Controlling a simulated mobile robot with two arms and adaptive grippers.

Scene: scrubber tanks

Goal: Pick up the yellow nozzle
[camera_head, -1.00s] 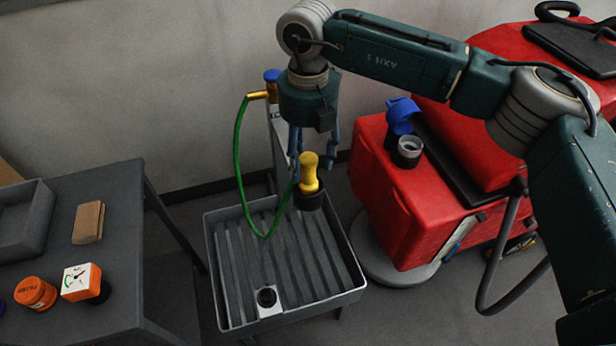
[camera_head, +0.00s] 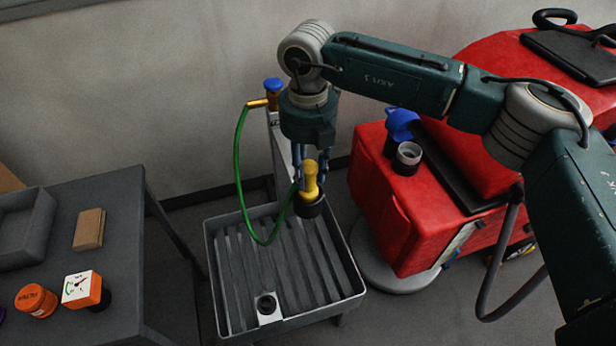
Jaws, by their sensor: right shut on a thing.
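The yellow nozzle (camera_head: 310,184) has a black lower end and stands upright over the back right part of the grey slatted basin. The green hose (camera_head: 243,195) runs from a brass tap to the nozzle. My right gripper (camera_head: 309,172) comes down from above and is shut on the nozzle's upper part, its fingers on either side. Whether the nozzle's black end touches anything below is hard to tell. My left gripper is not in view.
The slatted basin (camera_head: 345,296) has a small square drain piece (camera_head: 268,308) at its front. A red scrubber machine (camera_head: 395,215) stands close on the right. A dark table (camera_head: 115,245) on the left holds a tray, a brown block, an orange jar and an orange gauge.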

